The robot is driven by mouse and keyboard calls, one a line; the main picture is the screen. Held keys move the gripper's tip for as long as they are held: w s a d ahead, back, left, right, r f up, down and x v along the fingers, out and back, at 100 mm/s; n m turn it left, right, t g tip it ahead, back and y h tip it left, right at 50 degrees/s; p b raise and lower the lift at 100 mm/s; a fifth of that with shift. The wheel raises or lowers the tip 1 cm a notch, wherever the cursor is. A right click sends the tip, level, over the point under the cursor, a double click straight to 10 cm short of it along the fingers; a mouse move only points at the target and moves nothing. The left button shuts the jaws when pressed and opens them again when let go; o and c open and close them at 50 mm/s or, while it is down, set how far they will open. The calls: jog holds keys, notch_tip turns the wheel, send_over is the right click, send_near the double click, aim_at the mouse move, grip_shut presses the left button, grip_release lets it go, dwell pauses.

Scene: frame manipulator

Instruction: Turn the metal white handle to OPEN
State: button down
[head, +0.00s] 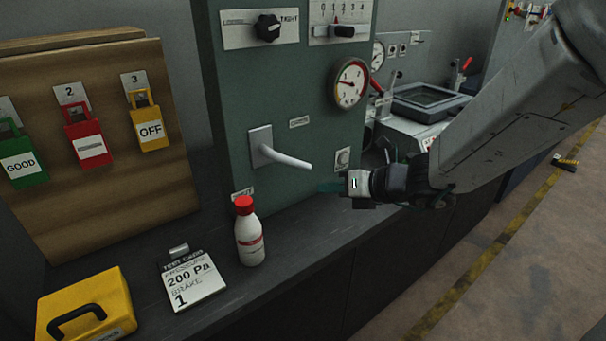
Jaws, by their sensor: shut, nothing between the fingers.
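The white metal handle (288,158) is a lever on a light plate on the green cabinet front. It points right and slightly down. A small label with unreadable text (299,122) is above its right end, and another label (243,194) is below it. My gripper (326,187) is just right of and below the lever's free end, apart from it in the picture. The depth gap between fingers and lever is hard to tell.
A white bottle with red cap (250,236) stands on the dark counter below the handle. A test card (191,281) and yellow box (85,308) lie left. The cabinet carries a gauge (348,83), black knob (267,27) and slider (341,31). Padlocks hang on a board (110,215).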

aim_at(286, 158)
jog(key=w+a+f+m, duration=0.1)
jog(key=w+a+f, duration=0.4)
jog(key=w+a, duration=0.15)
jog(key=shift+w+d+r+t, duration=0.2)
jog(key=shift+w+r, duration=0.25)
jog(key=shift+r, duration=0.4)
jog(key=shift+w+d+r+t, duration=0.1)
jog(key=shift+w+d+r, duration=0.3)
jog(key=shift+r, duration=0.4)
jog(key=shift+w, duration=0.1)
